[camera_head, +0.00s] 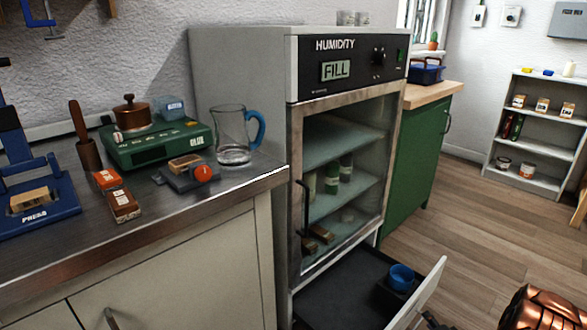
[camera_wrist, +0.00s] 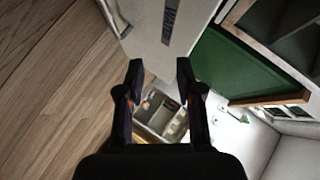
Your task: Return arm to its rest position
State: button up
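My gripper (camera_wrist: 160,76) shows in the wrist view with its two dark fingers apart and nothing between them. Beyond the fingers lie the wood floor, a pale panel (camera_wrist: 162,30) and a green surface (camera_wrist: 245,65). In the head view, a copper-coloured part of my arm (camera_head: 545,312) shows at the bottom right corner. A small dark piece at the bottom edge, beside the open drawer, may be part of my gripper; I cannot tell.
The humidity cabinet (camera_head: 350,88) reads FILL. Its lower drawer (camera_head: 335,308) stands open, with a blue cup (camera_head: 401,277) inside. A glass jug (camera_head: 232,140) stands on the counter (camera_head: 215,192). Wood floor (camera_head: 455,225) is clear before the shelf (camera_head: 527,178).

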jog(key=s+a+r+n+g+h+p, duration=0.1)
jog(key=a+r+n+g+p, duration=0.3)
jog(key=r, duration=0.8)
jog(key=s+a+r+g+p, duration=0.15)
jog(key=r+p, duration=0.45)
jog(key=r, duration=0.6)
jog(key=s+a+r+n+g+h+p, duration=0.1)
jog(key=s+a+r+n+g+p, duration=0.3)
jog(key=r, duration=0.8)
jog(key=s+a+r+n+g+p, duration=0.1)
jog(key=s+a+r+p, duration=0.4)
jog(key=s+r, duration=0.6)
jog(key=s+a+r+n+g+y+p, duration=0.1)
jog(key=s+a+r+p, duration=0.5)
jog(key=s+r, duration=0.6)
jog(key=s+a+r+n+g+y+p, duration=0.1)
jog(key=s+a+r+n+g+p, duration=0.1)
jog(key=s+a+r+p, duration=0.4)
jog(key=s+a+r+g, duration=0.1)
jog(key=s+a+r, duration=0.1)
jog(key=s+r, duration=0.3)
jog(key=shift+s+a+r+n, duration=0.3)
jog(key=shift+s+n, duration=0.1)
jog(key=shift+s, duration=0.2)
